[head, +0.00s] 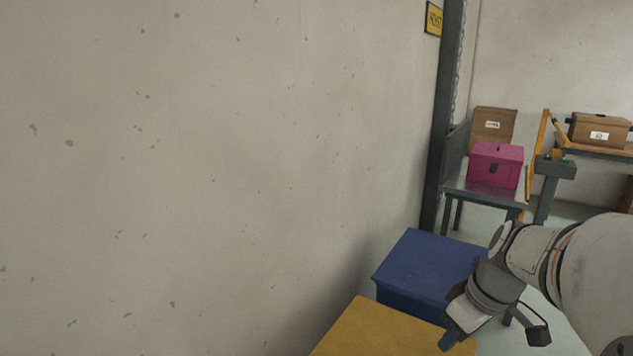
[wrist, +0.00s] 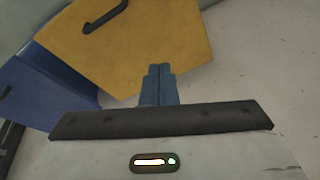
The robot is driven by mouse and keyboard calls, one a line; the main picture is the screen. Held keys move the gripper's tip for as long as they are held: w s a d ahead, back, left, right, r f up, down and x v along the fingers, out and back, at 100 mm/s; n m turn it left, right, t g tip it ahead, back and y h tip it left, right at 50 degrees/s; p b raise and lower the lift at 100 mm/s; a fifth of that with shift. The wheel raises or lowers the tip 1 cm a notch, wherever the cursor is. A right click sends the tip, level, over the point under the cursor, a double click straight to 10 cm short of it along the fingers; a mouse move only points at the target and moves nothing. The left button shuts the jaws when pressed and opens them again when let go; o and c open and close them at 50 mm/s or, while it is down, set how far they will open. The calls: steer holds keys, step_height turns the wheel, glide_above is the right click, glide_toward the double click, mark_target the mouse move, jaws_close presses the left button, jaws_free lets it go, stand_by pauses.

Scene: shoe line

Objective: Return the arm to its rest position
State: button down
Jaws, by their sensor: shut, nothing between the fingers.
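My gripper (wrist: 160,70) is shut and empty; its two blue fingers meet in the wrist view. In the head view my gripper (head: 449,340) is at the lower right, pointing down, at the end of my grey-white arm. In that view it overlaps the corner of a yellow surface (head: 375,330). In the wrist view a yellow box-like thing (wrist: 190,30) with a dark handle lies beyond the fingertips. I cannot tell the gap between them.
A blue box (head: 425,265) stands beside the yellow one, near the pale wall (head: 200,170); it also shows in the wrist view (wrist: 40,105). A magenta box (head: 496,165) sits on a grey metal table (head: 485,195) farther back. Cardboard boxes (head: 598,130) stand behind. A dark post (head: 442,120) rises by the wall.

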steer(key=s+a+r+m+h+p, duration=0.2)
steer(key=s+a+r+m+p, duration=0.4)
steer(key=s+a+r+p, duration=0.2)
step_height(320, 180, up, 4)
steer(key=s+p, duration=0.2)
steer(key=p, duration=0.1)
steer(key=shift+f+m+t+h, duration=0.25)
steer(key=shift+m+t+h, duration=0.05)
steer(key=shift+t+h, duration=0.1)
steer(key=shift+w+a+f, duration=0.1)
steer(key=shift+w+a, duration=0.1)
steer(key=shift+a, duration=0.05)
